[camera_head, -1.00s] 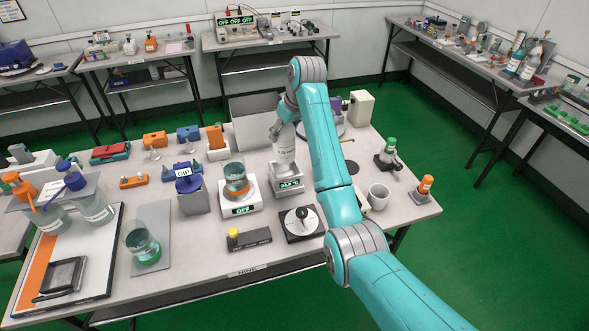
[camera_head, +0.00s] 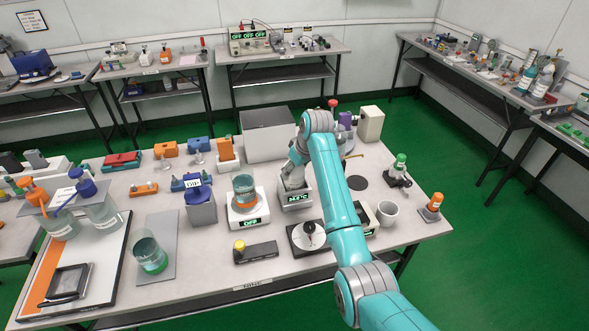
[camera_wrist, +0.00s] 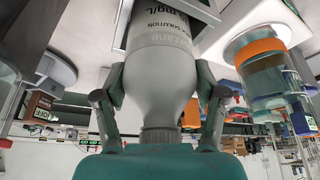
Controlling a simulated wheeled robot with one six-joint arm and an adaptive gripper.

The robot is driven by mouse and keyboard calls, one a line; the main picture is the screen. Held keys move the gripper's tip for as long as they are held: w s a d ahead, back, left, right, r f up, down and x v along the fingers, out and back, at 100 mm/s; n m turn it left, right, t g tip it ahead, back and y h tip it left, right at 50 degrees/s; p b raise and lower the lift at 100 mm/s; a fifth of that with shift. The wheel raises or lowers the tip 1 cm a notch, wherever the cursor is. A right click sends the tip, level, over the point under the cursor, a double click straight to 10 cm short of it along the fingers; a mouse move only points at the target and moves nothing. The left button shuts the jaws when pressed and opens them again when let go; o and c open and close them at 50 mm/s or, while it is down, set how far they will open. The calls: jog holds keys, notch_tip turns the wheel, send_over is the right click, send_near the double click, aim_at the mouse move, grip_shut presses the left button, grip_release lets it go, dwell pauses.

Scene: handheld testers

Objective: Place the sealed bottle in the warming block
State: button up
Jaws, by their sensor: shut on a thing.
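The sealed bottle (camera_wrist: 163,75), pale grey with printed text on its label, fills the middle of the wrist view. My gripper (camera_wrist: 160,100) is shut on it, with one finger on each side near its shoulder; its ribbed cap end points toward my palm. The bottle's base is outside the wrist view. In the head view my gripper (camera_head: 294,178) is directly above the warming block (camera_head: 296,201), a white unit with a lit green temperature display. My gripper and arm mostly hide the bottle there, so I cannot tell how far its base is into the block.
A beaker of liquid (camera_head: 244,187) stands on a white unit (camera_head: 247,219) marked OFF, close on the left. A round-dial device (camera_head: 307,236) is in front, and a white mug (camera_head: 387,214) is right. A grey box (camera_head: 267,140) stands behind.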

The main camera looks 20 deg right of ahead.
jog(key=o, duration=1.6)
jog(key=shift+f, duration=0.1)
jog(key=v, duration=1.2)
jog(key=shift+w, duration=0.1)
